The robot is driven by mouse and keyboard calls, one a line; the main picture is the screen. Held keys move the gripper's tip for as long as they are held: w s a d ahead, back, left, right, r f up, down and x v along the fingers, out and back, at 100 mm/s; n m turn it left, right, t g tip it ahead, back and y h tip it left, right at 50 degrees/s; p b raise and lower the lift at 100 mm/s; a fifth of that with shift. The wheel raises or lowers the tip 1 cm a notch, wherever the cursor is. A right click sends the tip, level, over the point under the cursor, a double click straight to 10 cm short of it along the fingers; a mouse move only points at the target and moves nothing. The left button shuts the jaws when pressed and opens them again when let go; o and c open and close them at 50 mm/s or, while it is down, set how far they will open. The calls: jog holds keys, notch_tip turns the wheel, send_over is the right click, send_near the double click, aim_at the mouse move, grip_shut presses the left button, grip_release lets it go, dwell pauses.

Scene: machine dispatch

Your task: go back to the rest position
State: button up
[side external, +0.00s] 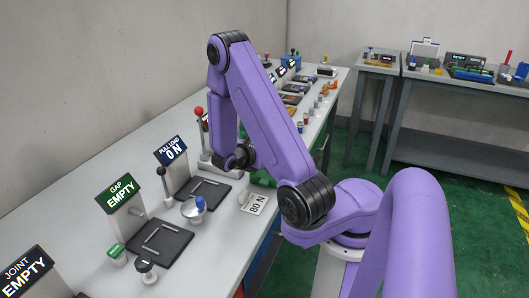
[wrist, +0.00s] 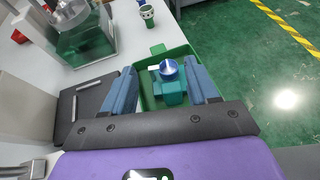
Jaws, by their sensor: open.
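In the wrist view, my gripper (wrist: 160,68) is open, with its two blue fingers spread apart. Between and beyond the fingers is a green tray (wrist: 183,51) holding a teal part with a round silver and blue top (wrist: 168,70). I see nothing gripped between the fingers. In the side view, my arm is bent over the bench, and its wrist is low near the bench top; the fingers are hidden there. A sliver of the green tray (side external: 262,179) shows behind my arm.
The bench (side external: 108,164) carries stations with dark pads, a "GAP EMPTY" sign (side external: 121,194), a "PULL LOAD 0 N" sign (side external: 171,151) and a red-knobbed lever (side external: 199,112). Green floor (side external: 430,190) is open to the right.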

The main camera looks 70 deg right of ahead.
jog(key=shift+w+a+r, duration=0.2)
jog(key=shift+a+r, duration=0.1)
jog(key=shift+a, duration=0.25)
jog(key=w+a+r+m+t+y, duration=0.4)
jog(key=w+a, duration=0.4)
jog(key=a, duration=0.4)
jog(key=s+a+r+y, duration=0.2)
jog(key=s+a+y, duration=0.2)
jog(key=s, duration=0.6)
jog(key=s+a+r+g+y, duration=0.1)
jog(key=s+a+y, duration=0.4)
jog(key=s, duration=0.5)
jog(key=a+r, duration=0.1)
jog(key=a, duration=0.1)
jog(key=shift+a+n+y, duration=0.3)
jog(key=shift+a+n, duration=0.1)
jog(key=shift+s, duration=0.1)
